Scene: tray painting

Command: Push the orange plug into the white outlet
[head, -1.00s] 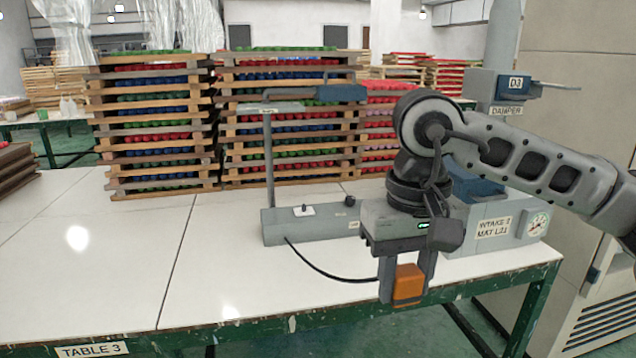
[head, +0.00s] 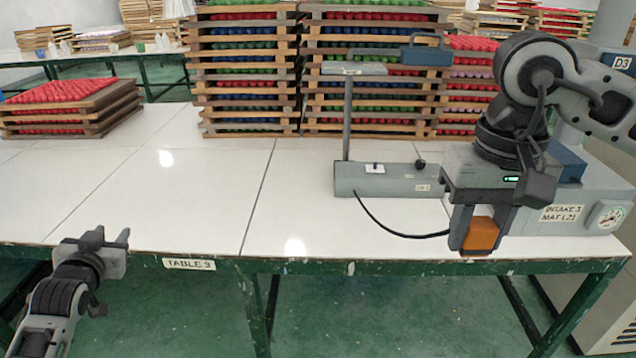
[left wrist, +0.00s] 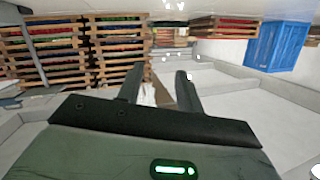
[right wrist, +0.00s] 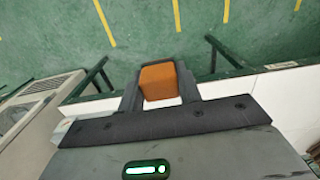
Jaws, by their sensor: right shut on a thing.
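The orange plug (head: 482,236) is between the fingers of my right gripper (head: 481,246), which is shut on it. The plug hangs over the table's front edge at the right, apart from the outlet. In the right wrist view the plug (right wrist: 158,82) shows between the fingertips (right wrist: 160,88), with green floor beyond. The white outlet (head: 375,169) appears to be the small white plate on top of the grey box (head: 388,182), left of and behind my right gripper. My left gripper (head: 118,243) is low at the left, off the table's front edge; the left wrist view shows its fingers (left wrist: 160,84) apart and empty.
A black cable (head: 385,229) runs from the grey box across the table towards the plug. A post with a lamp-like arm (head: 355,70) rises from the box. Stacked trays (head: 247,85) stand behind. A grey intake unit (head: 580,205) is at the right.

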